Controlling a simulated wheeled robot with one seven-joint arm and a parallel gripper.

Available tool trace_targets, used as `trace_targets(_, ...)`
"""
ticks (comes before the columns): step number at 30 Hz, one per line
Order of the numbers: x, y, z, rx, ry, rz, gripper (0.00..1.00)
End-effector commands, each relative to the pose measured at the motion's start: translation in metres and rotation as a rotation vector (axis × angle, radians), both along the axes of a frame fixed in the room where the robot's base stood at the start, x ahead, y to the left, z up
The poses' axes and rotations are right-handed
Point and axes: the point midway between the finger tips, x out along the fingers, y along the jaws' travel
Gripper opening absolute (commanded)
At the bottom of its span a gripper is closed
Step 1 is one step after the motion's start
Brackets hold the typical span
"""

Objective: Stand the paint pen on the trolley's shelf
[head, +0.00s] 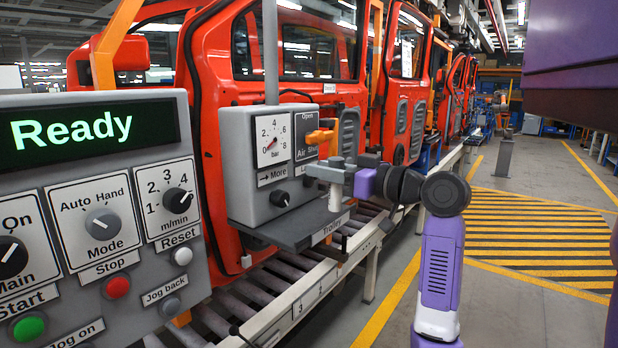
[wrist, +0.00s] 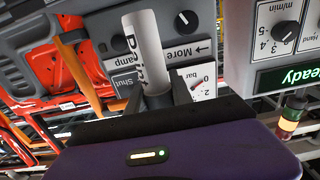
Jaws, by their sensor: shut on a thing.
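The paint pen (head: 336,200) is upright in my gripper (head: 330,173), over the right part of the trolley's shelf (head: 290,232). The shelf is a dark grey plate with a "Trolley" label on its front edge. The pen's lower end is close to the shelf top; I cannot tell whether it touches. In the wrist view the pen (wrist: 146,45) is a white barrel with dark lettering, grey near my gripper (wrist: 158,98). My fingers are shut around it.
A grey gauge box (head: 270,165) with an orange valve handle (head: 320,137) stands at the back of the shelf, close to my fingers. A control panel (head: 100,215) reading "Ready" fills the left. Red doors (head: 225,100) hang behind, above a roller line (head: 285,285).

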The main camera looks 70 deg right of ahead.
Motion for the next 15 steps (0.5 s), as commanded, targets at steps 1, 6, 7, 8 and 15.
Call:
trace_targets(1,0.011,-0.002,0.002,0.002,0.001,0.002,0.00)
trace_targets(6,0.034,-0.008,0.001,0.001,0.001,0.000,0.00)
trace_targets(7,0.036,-0.009,0.001,0.001,0.001,0.000,0.00)
trace_targets(8,0.038,-0.009,0.001,0.001,0.001,0.000,0.00)
trace_targets(15,0.039,-0.010,-0.023,0.005,0.002,-0.002,0.00)
